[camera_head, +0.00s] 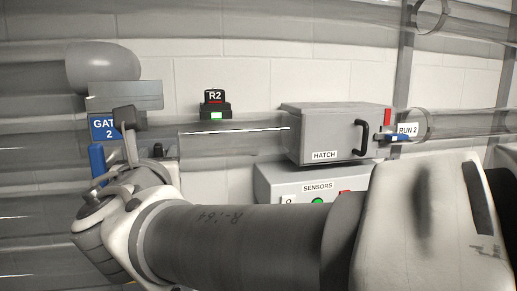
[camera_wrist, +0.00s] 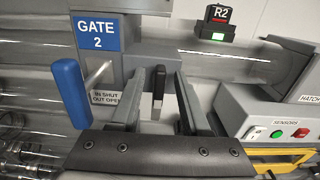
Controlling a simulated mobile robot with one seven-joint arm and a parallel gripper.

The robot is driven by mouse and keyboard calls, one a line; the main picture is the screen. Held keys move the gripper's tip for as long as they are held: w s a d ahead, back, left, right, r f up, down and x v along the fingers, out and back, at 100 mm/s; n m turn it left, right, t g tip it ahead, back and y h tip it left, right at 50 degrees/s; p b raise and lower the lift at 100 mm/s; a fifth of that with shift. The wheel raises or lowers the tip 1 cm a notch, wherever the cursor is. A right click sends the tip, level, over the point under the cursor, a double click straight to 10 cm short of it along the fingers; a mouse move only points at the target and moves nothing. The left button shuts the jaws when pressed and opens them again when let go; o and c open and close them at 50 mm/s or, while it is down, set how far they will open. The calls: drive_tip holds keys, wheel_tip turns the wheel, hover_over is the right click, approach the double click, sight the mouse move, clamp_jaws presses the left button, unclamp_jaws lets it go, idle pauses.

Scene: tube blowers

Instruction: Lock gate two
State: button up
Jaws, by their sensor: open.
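Gate two's housing carries a blue GATE 2 sign (camera_head: 103,128), which also shows in the wrist view (camera_wrist: 97,34). Its blue handle (camera_wrist: 71,92) stands at the left on a metal rod, and in the head view the handle (camera_head: 97,163) is partly behind my arm. A label (camera_wrist: 108,97) reads IN SHUT, OUT OPEN. A small black upright piece (camera_wrist: 158,80) stands on the housing, right of the label. My gripper (camera_wrist: 160,76) is open, its fingers on either side of this piece in the picture; I cannot tell whether they touch it. In the head view my gripper (camera_head: 128,120) is at the gate.
An R2 unit (camera_head: 215,104) with a green light sits on the clear tube behind. A grey HATCH box (camera_head: 325,125) with a black handle and a SENSORS box (camera_wrist: 270,125) with coloured buttons stand to the right. Clear tubes run across the wall.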

drive_tip(key=shift+c, duration=0.3)
clamp_jaws()
idle(1.1)
